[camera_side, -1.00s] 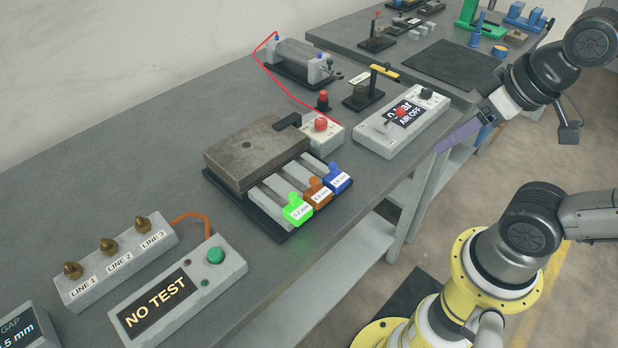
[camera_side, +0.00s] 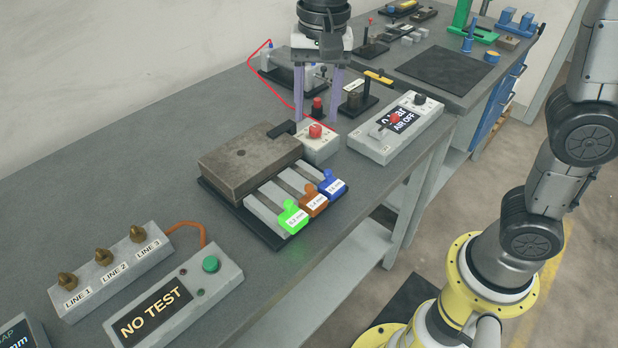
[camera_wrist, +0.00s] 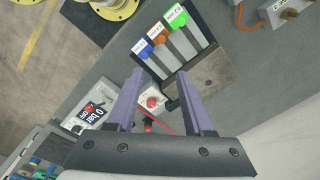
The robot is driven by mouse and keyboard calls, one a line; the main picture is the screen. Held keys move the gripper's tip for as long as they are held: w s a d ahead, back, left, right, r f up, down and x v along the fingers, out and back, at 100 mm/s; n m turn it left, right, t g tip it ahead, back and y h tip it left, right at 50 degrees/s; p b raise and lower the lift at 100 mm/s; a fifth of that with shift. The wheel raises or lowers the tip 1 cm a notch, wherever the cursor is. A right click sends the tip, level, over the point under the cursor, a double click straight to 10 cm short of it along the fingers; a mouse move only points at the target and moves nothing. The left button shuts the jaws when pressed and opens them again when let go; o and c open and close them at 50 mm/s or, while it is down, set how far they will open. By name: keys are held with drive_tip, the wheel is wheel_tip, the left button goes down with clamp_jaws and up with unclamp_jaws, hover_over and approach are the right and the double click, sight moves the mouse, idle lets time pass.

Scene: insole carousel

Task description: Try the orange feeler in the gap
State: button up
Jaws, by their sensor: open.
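The orange feeler (camera_side: 313,202) sits in the middle slot of a dark block rack, between the green feeler (camera_side: 293,217) and the blue feeler (camera_side: 332,186). It also shows in the wrist view (camera_wrist: 158,35). A brown-grey metal block (camera_side: 250,162) lies behind the feelers at the rack's far end. Any gap under or beside it cannot be made out. My gripper (camera_side: 317,121) is open and empty, pointing down above the small box with a red button (camera_side: 318,146), apart from the feelers. Its purple fingers spread wide in the wrist view (camera_wrist: 157,100).
A grey box with an "AIR OFF" display and red lever (camera_side: 396,128) stands right of the rack. A "NO TEST" box (camera_side: 172,300) and a box with brass knobs (camera_side: 110,270) stand at front left. A grey cylinder fixture with a red wire (camera_side: 283,70) is behind my gripper.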

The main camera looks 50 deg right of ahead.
sight(309, 185)
drive_tip(key=shift+g, duration=0.3)
drive_tip(key=f, duration=0.5)
drive_tip(key=a+f, duration=0.1)
drive_tip(key=f, duration=0.9)
drive_tip(key=shift+w+a+f, duration=0.1)
drive_tip(key=shift+a+f, duration=0.15)
drive_tip(key=shift+f, duration=0.15)
clamp_jaws()
